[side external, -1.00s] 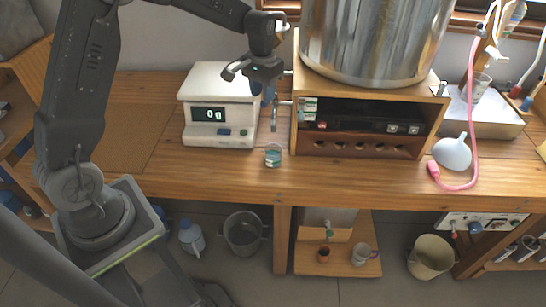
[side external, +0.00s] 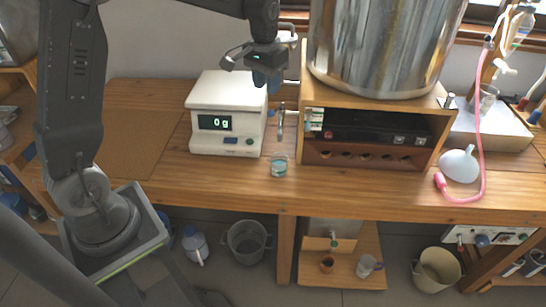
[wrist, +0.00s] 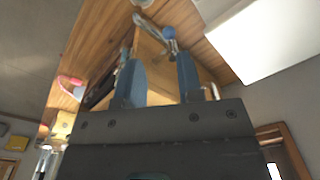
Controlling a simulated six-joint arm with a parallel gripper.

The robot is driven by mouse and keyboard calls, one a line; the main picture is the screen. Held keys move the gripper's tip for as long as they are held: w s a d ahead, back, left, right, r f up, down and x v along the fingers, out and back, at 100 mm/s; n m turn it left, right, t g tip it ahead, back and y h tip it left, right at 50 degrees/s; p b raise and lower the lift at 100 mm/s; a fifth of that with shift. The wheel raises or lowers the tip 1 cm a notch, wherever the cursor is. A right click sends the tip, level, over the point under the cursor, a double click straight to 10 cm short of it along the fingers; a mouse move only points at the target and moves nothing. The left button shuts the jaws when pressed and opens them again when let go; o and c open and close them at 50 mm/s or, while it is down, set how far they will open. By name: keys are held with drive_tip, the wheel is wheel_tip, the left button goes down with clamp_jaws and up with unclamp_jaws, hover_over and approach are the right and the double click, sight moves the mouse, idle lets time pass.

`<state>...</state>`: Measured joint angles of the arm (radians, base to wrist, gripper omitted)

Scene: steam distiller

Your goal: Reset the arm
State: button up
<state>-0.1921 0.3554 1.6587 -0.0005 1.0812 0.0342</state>
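My gripper (side external: 264,78) hangs in the air above the bench, in front of the distiller's wooden box and just right of the white scale (side external: 222,145). In the wrist view, my gripper (wrist: 160,70) has its two blue-grey fingers spread apart with nothing held between them. A small glass beaker (side external: 279,166) with blue-green liquid stands on the bench below, apart from the gripper. A metal spout or tap (side external: 281,122) is above the beaker. The scale display reads 0 g.
The large steel vessel (side external: 385,45) stands on the wooden box (side external: 360,158) to the right of my gripper. The bench's left part (side external: 125,130) is clear.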

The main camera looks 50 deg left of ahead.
drive_tip(key=s+d+r+t, duration=0.1)
drive_tip(key=s+d+r, duration=0.2)
drive_tip(key=s+r, duration=0.15)
drive_tip(key=s+d+r+t, duration=0.1)
drive_tip(key=s+d+r, duration=0.15)
drive_tip(key=s, duration=0.35)
drive_tip(key=s+d+m+t, duration=0.1)
drive_tip(key=s+d+t, duration=0.2)
drive_tip(key=s, duration=1.1)
drive_tip(key=shift+f+m, duration=0.25)
drive_tip(key=shift+m, duration=0.15)
